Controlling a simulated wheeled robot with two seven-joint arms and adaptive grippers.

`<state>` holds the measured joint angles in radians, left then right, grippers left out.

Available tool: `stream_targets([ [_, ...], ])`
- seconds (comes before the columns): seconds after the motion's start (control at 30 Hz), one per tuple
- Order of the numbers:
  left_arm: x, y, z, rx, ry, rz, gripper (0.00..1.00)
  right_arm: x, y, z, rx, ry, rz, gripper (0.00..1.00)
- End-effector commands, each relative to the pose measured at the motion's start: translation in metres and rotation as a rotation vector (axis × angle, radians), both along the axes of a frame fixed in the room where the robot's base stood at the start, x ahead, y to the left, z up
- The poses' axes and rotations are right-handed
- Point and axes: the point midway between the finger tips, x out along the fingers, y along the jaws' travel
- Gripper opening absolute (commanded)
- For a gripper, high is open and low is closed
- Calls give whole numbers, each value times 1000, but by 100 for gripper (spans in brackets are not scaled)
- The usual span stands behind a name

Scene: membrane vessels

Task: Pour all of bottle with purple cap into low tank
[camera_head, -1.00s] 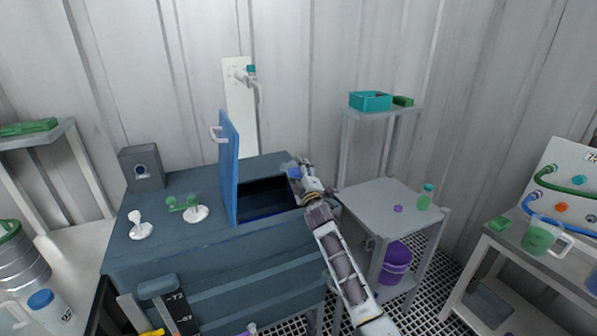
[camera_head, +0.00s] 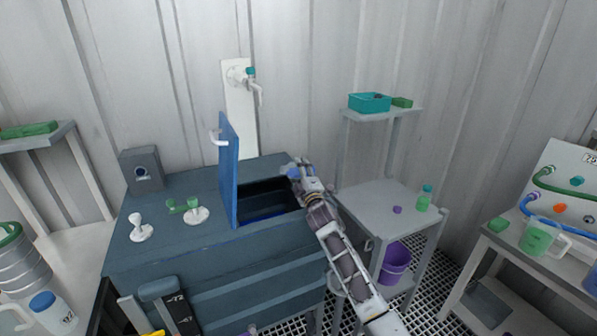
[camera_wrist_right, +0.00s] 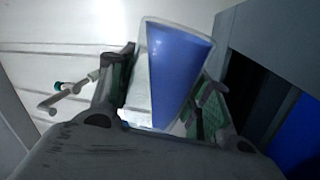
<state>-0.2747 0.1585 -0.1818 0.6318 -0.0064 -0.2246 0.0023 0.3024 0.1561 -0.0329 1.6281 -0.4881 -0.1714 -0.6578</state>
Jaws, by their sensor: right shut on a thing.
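My right gripper (camera_head: 299,172) is at the right edge of the low tank's opening. It is shut on a clear vessel with blue liquid (camera_wrist_right: 178,75), probably the bottle; no cap shows on it. In the head view the vessel is a small bluish shape (camera_head: 290,172), partly hidden by the gripper, so its exact tilt is unclear. A loose purple cap (camera_head: 397,210) lies on the side table. The low tank (camera_head: 215,255) is a dark blue-grey box with its blue lid (camera_head: 229,170) standing open and blue liquid (camera_head: 262,216) inside. My left gripper is out of view.
The side table (camera_head: 375,205) holds a green bottle (camera_head: 424,198); a purple bucket (camera_head: 395,263) is below. A teal bin (camera_head: 369,102) sits on the higher shelf. A green-filled jug (camera_head: 537,238) stands at right. The raised lid borders the opening's left side.

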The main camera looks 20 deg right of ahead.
Motion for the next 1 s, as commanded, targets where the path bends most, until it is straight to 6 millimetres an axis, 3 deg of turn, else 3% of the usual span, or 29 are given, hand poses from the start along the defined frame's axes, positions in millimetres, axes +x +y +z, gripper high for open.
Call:
stream_targets([
  [0.47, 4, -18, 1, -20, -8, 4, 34, 0, 2, 2, -15, -1, 0, 16],
  [1.0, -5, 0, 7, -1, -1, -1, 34, 0, 16, 11, -136, -1, 1, 16],
])
